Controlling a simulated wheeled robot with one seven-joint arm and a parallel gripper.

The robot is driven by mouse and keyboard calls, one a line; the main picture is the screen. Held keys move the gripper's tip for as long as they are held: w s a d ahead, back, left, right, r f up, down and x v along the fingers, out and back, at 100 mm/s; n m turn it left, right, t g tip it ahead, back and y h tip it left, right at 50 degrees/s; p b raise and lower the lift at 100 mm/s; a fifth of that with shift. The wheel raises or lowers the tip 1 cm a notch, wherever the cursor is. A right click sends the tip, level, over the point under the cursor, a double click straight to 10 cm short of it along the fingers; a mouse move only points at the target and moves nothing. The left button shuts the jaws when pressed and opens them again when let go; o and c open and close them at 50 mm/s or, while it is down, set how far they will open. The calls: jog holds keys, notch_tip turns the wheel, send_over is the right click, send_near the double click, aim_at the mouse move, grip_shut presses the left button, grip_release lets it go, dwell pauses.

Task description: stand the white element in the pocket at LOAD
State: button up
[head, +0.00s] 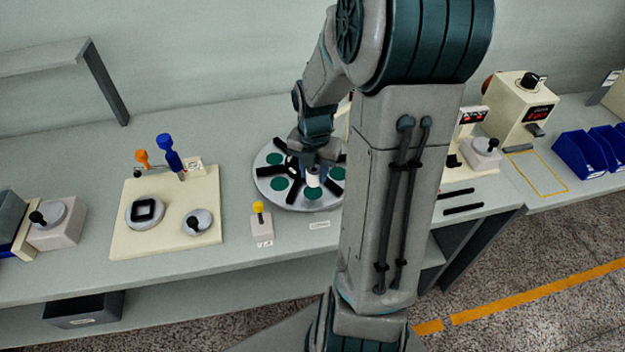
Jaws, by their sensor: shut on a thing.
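A round grey turntable (267,183) with dark green round spots and black arms lies on the bench, partly hidden behind my arm. My gripper (313,169) is over its near right part, pointing down. It is shut on the white element (313,180), a small pale upright piece low between the fingers. I cannot tell whether the element touches the turntable. A small white label (320,225) lies in front of the turntable; its writing is too small to read, so I cannot tell which pocket is LOAD.
A small block with a yellow-topped knob (260,223) stands just left of the turntable's front. A cream board (135,242) with dials and orange and blue handles is further left. Right are a cream box with a red display (521,112) and blue bins (583,160).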

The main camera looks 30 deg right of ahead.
aim_at(313, 182)
jog(key=shift+w+f, duration=0.15)
jog(key=shift+f, duration=1.95)
jog(key=shift+f, duration=0.1)
jog(key=o, duration=0.7)
